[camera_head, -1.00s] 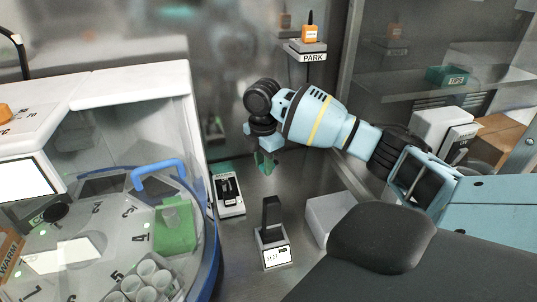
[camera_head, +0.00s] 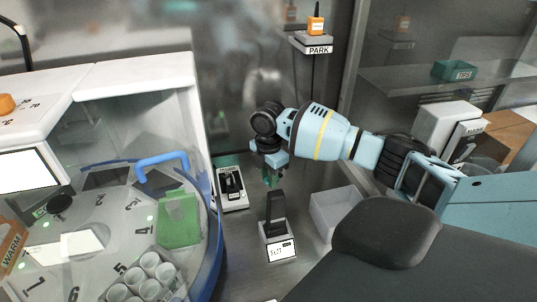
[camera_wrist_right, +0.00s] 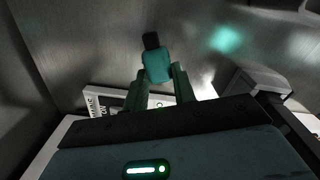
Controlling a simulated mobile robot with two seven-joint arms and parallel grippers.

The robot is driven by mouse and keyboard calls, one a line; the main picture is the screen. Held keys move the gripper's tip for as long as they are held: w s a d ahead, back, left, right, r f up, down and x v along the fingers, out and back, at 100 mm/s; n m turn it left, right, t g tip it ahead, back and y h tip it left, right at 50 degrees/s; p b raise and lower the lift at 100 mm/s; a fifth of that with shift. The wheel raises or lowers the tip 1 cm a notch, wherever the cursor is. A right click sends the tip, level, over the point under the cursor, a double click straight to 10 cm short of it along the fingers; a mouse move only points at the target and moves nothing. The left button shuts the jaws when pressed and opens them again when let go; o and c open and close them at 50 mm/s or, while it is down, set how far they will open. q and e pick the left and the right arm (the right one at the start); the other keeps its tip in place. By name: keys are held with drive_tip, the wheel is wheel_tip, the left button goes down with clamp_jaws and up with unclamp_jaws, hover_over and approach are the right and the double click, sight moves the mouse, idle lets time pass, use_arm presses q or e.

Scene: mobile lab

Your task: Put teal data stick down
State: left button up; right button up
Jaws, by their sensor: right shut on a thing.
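My right gripper (camera_head: 270,178) hangs from the light blue arm above the counter, just behind a small black stand with a white label. In the right wrist view its two green fingers (camera_wrist_right: 158,92) are shut on the teal data stick (camera_wrist_right: 156,68), whose dark end (camera_wrist_right: 151,41) points away from the fingers. The stick is hard to make out in the head view. In the wrist view it shows over grey metal, and I cannot tell whether it touches anything. My left gripper is not in view.
The black stand (camera_head: 276,207) with a labelled base (camera_head: 281,251) is close to the gripper. A white-and-black device (camera_head: 232,188) is to its left, a white open bin (camera_head: 335,209) to its right. The round carousel machine (camera_head: 209,240) fills the left side. A PARK shelf (camera_head: 318,44) is behind.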

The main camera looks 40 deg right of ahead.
drive_tip(key=shift+f, duration=1.35)
drive_tip(key=shift+f, duration=0.55)
drive_tip(key=o, duration=0.9)
drive_tip(key=shift+o, duration=0.2)
wheel_tip(320, 180, up, 13)
drive_tip(key=shift+p, duration=0.45)
drive_tip(key=shift+o, duration=0.3)
